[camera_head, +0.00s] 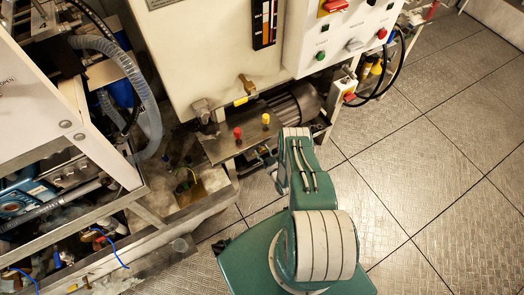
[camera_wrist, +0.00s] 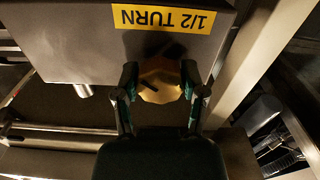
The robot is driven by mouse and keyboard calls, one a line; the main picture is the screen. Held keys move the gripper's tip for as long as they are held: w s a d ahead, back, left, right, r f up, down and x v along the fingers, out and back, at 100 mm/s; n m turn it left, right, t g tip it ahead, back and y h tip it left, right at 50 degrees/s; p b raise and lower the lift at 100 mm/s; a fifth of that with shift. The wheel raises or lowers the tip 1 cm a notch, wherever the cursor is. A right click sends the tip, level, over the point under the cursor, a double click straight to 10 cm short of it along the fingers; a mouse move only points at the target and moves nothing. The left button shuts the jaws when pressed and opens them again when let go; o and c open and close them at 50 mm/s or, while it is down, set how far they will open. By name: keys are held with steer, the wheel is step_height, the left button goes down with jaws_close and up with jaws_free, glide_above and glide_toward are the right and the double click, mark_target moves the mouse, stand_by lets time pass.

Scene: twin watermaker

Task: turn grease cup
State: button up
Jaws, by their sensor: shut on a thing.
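The grease cup (camera_wrist: 159,82) is a brass-coloured faceted knob with a dark mark on its face, in the upper middle of the wrist view. It sits just below a yellow label (camera_wrist: 163,18) reading "1/2 TURN" on a grey metal block (camera_wrist: 75,45). My gripper (camera_wrist: 160,88) has one finger on each side of the cup and is shut on it. In the head view my green arm reaches toward the low machine frame. The gripper and the cup are hidden there.
A metal plate (camera_head: 222,148) with a red knob (camera_head: 238,132) and a yellow knob (camera_head: 265,121) lies beyond my arm, beside a motor (camera_head: 296,104). A control panel (camera_head: 345,32) hangs above. A pipe-filled frame (camera_head: 75,150) stands left. The tiled floor (camera_head: 430,150) at right is clear.

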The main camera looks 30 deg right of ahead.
steer(key=m, duration=0.5)
steer(key=shift+s+a+f+m, duration=0.1)
steer(key=shift+s+f+m, duration=0.15)
steer(key=shift+m, duration=2.35)
steer(key=o, duration=1.1)
steer(key=shift+o, duration=0.2)
steer(key=shift+r, duration=0.1)
steer(key=shift+w, duration=0.1)
steer(key=s, duration=0.7)
steer(key=shift+s+d, duration=0.2)
steer(key=shift+s, duration=0.05)
